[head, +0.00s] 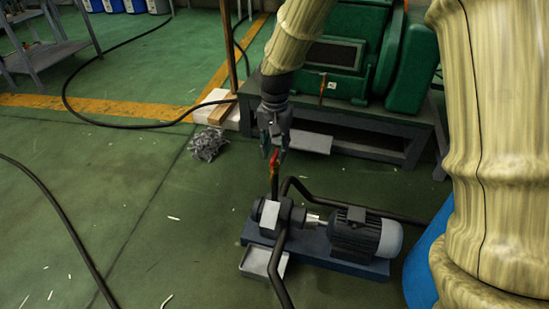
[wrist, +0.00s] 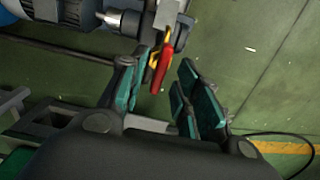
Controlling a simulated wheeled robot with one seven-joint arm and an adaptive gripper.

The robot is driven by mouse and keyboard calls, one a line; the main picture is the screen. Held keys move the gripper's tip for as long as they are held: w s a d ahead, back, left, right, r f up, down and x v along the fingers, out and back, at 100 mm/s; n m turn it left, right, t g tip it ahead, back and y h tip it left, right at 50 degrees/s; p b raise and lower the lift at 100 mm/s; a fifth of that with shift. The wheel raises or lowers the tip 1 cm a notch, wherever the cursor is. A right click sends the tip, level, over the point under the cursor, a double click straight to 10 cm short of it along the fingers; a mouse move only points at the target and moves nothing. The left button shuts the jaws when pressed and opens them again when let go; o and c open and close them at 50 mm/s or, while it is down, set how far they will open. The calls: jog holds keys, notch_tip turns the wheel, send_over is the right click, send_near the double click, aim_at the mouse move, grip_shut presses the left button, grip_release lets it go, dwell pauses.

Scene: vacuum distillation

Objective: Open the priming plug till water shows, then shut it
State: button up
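The pump (head: 268,213) stands on a dark blue base plate, joined by a shaft to a grey motor (head: 355,235). A red handle with a yellow part (head: 274,160) rises above the pump on a dark stem; I take it for the priming plug. It also shows in the wrist view (wrist: 164,62). My gripper (head: 275,146) points down at it from above. In the wrist view its teal-padded fingers (wrist: 165,78) are spread, with the red handle between or just beyond the tips, nearer the left finger. No grip shows. I see no water.
A small pale tray (head: 250,268) lies at the pump's front. Black hoses run from the pump across the floor. A green machine (head: 350,50) on a dark frame stands behind. A pile of shavings (head: 207,144) lies left. The green floor at left is mostly clear.

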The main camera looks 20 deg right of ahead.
jog(key=shift+f, duration=0.75)
grip_shut()
